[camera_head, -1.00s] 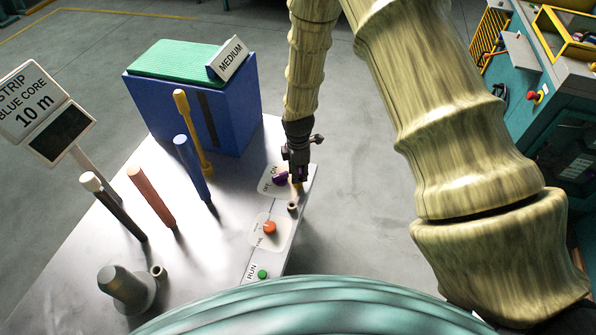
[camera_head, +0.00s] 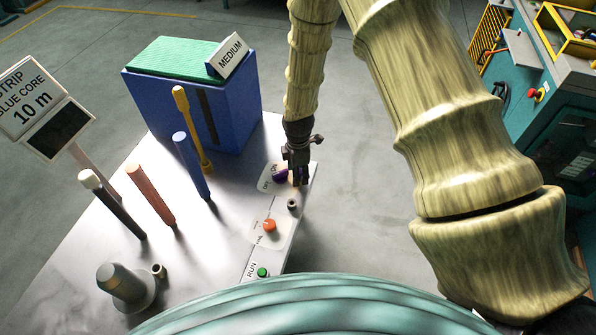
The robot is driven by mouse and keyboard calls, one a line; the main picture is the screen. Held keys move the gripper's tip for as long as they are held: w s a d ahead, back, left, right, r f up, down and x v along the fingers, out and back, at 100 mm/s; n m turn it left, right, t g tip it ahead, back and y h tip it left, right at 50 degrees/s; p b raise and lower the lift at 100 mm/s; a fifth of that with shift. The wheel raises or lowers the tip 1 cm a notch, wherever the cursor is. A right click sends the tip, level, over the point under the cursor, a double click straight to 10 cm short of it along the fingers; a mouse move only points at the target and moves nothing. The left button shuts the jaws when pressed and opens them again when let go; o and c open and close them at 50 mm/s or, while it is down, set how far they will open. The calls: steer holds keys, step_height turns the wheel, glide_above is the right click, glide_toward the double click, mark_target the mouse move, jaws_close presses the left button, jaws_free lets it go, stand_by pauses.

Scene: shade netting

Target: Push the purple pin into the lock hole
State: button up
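A small dark purple piece (camera_head: 279,175), which may be the purple pin, sits on the white OFF/ON plate (camera_head: 265,183) near the panel's right edge. My gripper (camera_head: 301,181) points down just right of it and partly covers the plate. I cannot tell whether the gripper touches the purple piece or holds anything. Its fingers are too small and dark to show their opening. A short grey tube with a dark opening (camera_head: 292,204) stands just below the gripper. Another short tube (camera_head: 158,271) stands at the lower left. I cannot tell which is the lock hole.
An orange knob (camera_head: 269,225) and a green RUN button (camera_head: 262,272) lie along the panel's right edge. Several upright rods, including a blue one (camera_head: 190,165) and a yellow one (camera_head: 192,130), stand left. A blue box (camera_head: 165,110) stands behind.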

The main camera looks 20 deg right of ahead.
steer(key=shift+r, duration=0.1)
step_height(320, 180, up, 12)
stand_by(0.8)
stand_by(0.3)
steer(key=s+d+f+m, duration=0.1)
steer(key=s+f+m, duration=0.6)
steer(key=s+f, duration=0.3)
steer(key=s+d+f+m, duration=0.1)
steer(key=s+f+m, duration=0.5)
steer(key=s+f, duration=0.5)
steer(key=s, duration=0.7)
steer(key=shift+m+y+b, duration=0.3)
steer(key=shift+m+b, duration=0.05)
steer(key=shift+m, duration=0.05)
steer(key=s+m, duration=0.1)
steer(key=s, duration=0.1)
steer(key=s+d+m, duration=0.1)
steer(key=s, duration=0.2)
steer(key=s+f+m, duration=0.1)
steer(key=s, duration=0.2)
steer(key=shift+s+d+m, duration=0.15)
steer(key=shift+d+m, duration=0.05)
steer(key=shift+m, duration=0.2)
steer(key=shift+c, duration=0.3)
